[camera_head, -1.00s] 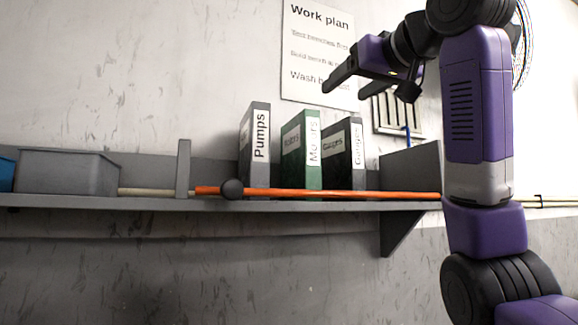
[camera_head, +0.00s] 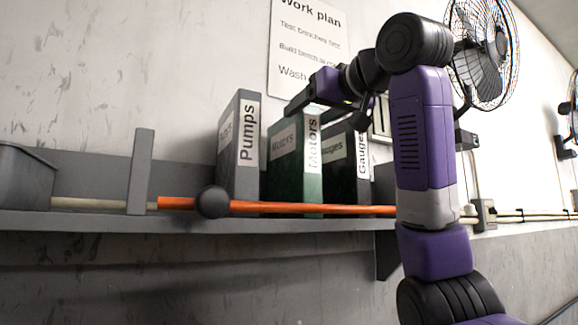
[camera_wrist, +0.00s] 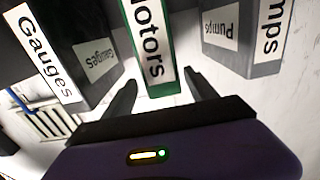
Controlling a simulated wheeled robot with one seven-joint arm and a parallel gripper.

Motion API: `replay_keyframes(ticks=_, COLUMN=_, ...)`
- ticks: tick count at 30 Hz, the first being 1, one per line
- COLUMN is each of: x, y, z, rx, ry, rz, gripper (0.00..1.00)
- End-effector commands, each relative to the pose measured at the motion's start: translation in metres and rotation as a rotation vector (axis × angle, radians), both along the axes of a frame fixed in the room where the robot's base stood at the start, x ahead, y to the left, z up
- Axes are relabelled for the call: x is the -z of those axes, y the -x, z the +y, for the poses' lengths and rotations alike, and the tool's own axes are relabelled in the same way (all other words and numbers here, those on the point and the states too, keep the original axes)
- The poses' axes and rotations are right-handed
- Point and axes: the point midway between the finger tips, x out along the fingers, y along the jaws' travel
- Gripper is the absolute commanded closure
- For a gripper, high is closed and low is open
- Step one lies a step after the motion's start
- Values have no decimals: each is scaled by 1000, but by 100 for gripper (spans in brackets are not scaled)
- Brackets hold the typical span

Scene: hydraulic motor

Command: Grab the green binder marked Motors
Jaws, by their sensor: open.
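The green binder (camera_head: 284,165) marked Motors stands upright on the grey shelf, between the Pumps and Gauges binders. Its spine label also shows in the wrist view (camera_wrist: 151,45), where the binder lies between my two fingers. My gripper (camera_head: 325,112) is open and empty. In the head view it is at the top of the green binder, with one dark finger in front of the binder's upper left. In the wrist view one finger is on each side of the spine. I cannot tell whether the fingers touch it.
A grey Pumps binder (camera_head: 229,160) stands left, with a gap; a dark Gauges binder (camera_head: 338,172) stands close on the right. An orange rod (camera_head: 300,208) with a black knob runs along the shelf front. A grey bin (camera_head: 22,180) sits far left. A fan (camera_head: 478,50) hangs right.

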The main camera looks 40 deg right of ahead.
Motion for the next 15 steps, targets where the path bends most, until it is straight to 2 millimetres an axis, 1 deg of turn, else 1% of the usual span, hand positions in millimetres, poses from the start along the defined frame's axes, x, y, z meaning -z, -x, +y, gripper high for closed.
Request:
replay_keyframes(ticks=5, x=-3, y=-18, z=-4, rx=0, ry=0, rz=3, gripper=34)
replay_keyframes(ticks=12, x=-3, y=-49, z=-10, rx=1, ry=-3, rz=2, gripper=34)
replay_keyframes(ticks=15, x=-1, y=-57, z=-12, rx=1, ry=-1, rz=2, gripper=34)
